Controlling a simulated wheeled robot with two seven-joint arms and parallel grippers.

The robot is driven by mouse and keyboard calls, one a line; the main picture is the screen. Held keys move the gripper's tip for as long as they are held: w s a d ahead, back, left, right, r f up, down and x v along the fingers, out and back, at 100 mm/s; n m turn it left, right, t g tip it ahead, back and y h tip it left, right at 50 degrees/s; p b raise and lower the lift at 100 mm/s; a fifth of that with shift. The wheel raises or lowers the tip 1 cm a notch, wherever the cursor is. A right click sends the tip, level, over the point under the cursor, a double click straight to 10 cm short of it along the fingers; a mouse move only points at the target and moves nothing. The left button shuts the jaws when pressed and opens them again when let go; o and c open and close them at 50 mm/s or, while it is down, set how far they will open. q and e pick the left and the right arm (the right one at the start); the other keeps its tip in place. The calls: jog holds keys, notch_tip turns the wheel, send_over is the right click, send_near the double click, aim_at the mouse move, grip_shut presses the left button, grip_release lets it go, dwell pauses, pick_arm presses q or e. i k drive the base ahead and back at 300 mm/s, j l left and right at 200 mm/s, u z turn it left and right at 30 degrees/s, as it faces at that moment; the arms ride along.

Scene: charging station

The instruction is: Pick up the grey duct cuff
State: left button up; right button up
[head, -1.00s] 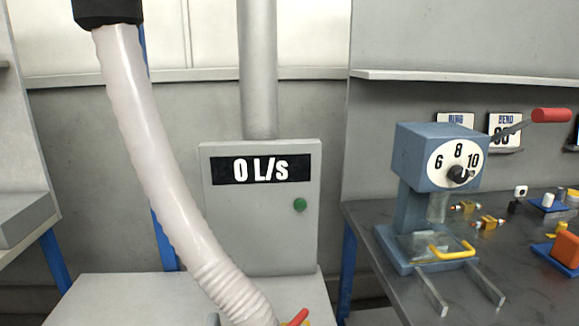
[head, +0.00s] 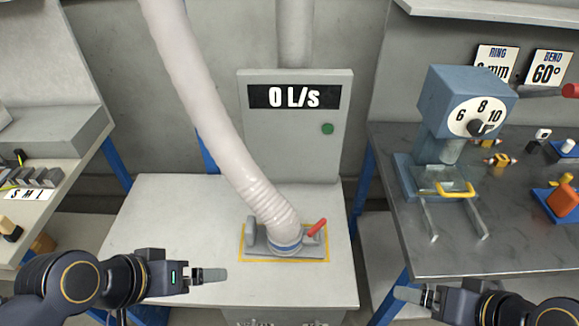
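The grey duct cuff (head: 284,240) is at the lower end of the pale ribbed hose (head: 215,115), on the light table at centre. A blue band circles it, and a red lever (head: 317,228) sticks up at its right. A grey lug stands at its left. My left gripper (head: 220,275) is left of and nearer than the cuff, apart from it. My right gripper (head: 402,294) is to the right and nearer, past the table's right edge. Both grippers show side-on, so their finger gaps are hidden. I see nothing held in either.
A yellow outline (head: 258,258) frames the cuff's place. Behind it stands a grey box reading 0 L/s (head: 293,125) with a green button. A dark bench (head: 440,260) with a blue press (head: 462,105) is at right. A side table (head: 45,145) is at left. The light table's left part is clear.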

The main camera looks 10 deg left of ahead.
aim_at(259, 240)
jog(key=j+u, duration=0.2)
jog(key=u, duration=0.2)
jog(key=i+j+u, duration=0.15)
jog(key=u, duration=0.2)
jog(key=i+j+u, duration=0.1)
jog(key=u, duration=0.3)
jog(key=j, duration=0.1)
